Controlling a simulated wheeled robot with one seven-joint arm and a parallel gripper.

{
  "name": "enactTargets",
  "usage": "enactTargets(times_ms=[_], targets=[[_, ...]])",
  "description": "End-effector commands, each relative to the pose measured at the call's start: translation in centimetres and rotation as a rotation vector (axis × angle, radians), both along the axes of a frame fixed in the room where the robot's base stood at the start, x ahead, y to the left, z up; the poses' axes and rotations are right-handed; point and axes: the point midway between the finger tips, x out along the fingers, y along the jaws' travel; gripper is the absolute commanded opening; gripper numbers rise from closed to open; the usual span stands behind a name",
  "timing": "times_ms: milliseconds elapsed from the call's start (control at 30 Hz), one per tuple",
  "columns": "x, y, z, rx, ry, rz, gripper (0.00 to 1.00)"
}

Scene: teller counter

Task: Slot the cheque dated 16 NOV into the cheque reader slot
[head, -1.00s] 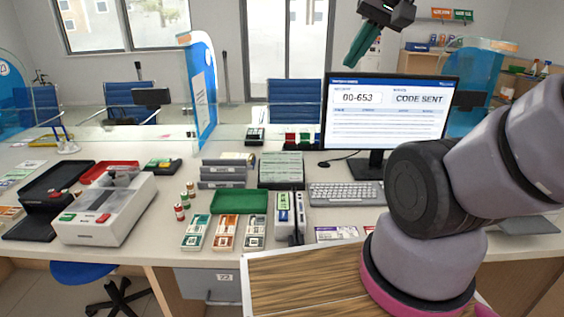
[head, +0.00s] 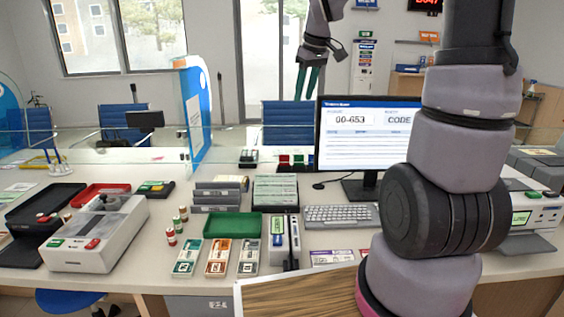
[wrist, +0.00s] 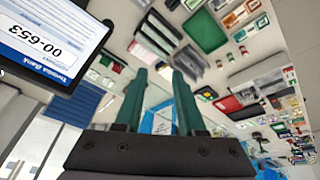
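My gripper (head: 305,95) is raised above the counter, left of the monitor's top, with its two green fingers pointing down. In the wrist view my gripper (wrist: 160,76) has its fingers apart with nothing between them. A white upright device with a dark slot (head: 279,243), which looks like the cheque reader, stands on the counter in front of the document rack. A purple-and-white slip (head: 331,257) lies flat to its right, partly cut off by the wooden surface and my arm; it may be a cheque. No 16 NOV date is readable on any paper.
The monitor (head: 350,108) and keyboard (head: 341,216) stand behind and right of the device. A green tray (head: 233,225), a document rack (head: 275,192), several printed cards (head: 217,257) and a grey-white machine (head: 95,235) fill the left. My arm hides part of the right side.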

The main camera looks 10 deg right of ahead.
Motion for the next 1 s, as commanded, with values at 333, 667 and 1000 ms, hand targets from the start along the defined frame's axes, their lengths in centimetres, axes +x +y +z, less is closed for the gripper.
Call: enactTargets(times_ms=[333,667,1000], targets=[[11.6,1.0,-11.7,-0.028,0.085,0.448,0.39],[18.7,1.5,-24.8,0.048,0.062,0.805,0.39],[20.7,1.8,-30.5,0.087,0.022,0.928,0.39]])
